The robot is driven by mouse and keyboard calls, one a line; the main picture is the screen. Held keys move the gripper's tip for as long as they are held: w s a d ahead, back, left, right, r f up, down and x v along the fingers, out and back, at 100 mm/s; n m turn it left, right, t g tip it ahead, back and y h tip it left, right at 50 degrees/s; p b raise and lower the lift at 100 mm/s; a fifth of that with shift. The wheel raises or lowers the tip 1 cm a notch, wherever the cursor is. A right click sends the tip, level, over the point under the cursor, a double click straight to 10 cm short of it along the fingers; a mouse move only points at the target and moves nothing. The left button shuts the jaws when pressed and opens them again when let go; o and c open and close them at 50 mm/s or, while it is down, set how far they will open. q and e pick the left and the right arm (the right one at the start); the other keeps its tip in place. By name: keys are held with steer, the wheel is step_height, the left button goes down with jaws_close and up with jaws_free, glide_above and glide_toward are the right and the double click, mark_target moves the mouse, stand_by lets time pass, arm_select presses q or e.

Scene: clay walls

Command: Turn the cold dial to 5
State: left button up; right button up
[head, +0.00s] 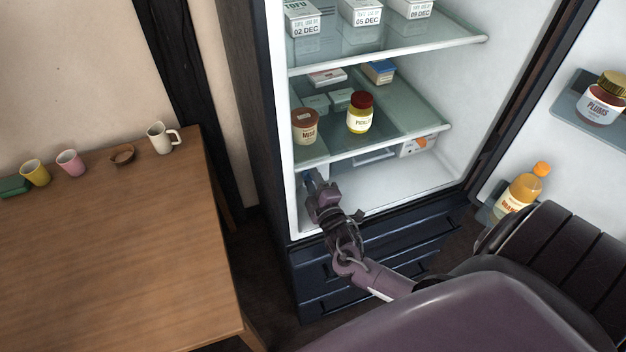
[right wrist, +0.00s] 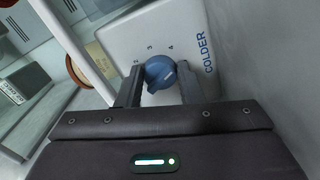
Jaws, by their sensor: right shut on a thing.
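The cold dial (right wrist: 160,70) is a round blue knob on a white panel (right wrist: 190,30) marked "COLDER". I cannot tell which number the knob points at. My right gripper (right wrist: 161,88) is shut on the dial, one finger on each side of it. In the head view my right gripper (head: 311,180) reaches into the lower left of the open fridge, below the middle shelf, and the dial is not clearly visible there. My left gripper is not in view.
The glass shelf (head: 395,140) above my right gripper holds a miso tub (head: 305,127), a pickle jar (head: 360,113) and several boxes. The open fridge door, at right, holds a plum jar (head: 602,100) and an orange bottle (head: 522,190). A wooden table (head: 110,240) stands left.

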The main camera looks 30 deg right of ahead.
steer(key=m, duration=0.5)
steer(key=shift+f, duration=0.2)
steer(key=shift+m, duration=0.3)
steer(key=o, duration=0.9)
steer(key=shift+o, duration=0.2)
steer(key=shift+s, duration=0.1)
steer(key=b+v, duration=0.1)
steer(key=v, duration=0.6)
steer(key=shift+s+a, duration=0.1)
steer(key=shift+s, duration=0.25)
